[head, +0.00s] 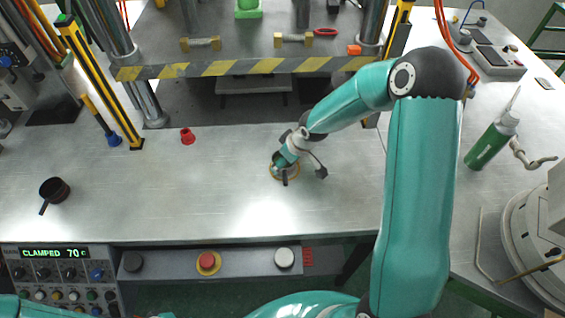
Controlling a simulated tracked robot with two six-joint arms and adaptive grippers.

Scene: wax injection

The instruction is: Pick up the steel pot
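My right gripper (303,174) reaches down over the middle of the bench. Its two dark fingertips look spread apart, one over a round thing with a tan rim (273,175) and the other to the right of it. The gripper covers much of this round thing, so I cannot tell whether it is a pot or a mat with something on it. A small dark pot with a handle (55,188) stands at the left of the bench, well away from the gripper. I cannot tell which one is the steel pot. My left gripper is out of view.
A small red cup (187,136) stands behind and left of my gripper. A striped yellow-black bar (240,68) and posts border the press at the back. The control panel (62,278) is at front left. The left-middle bench is clear.

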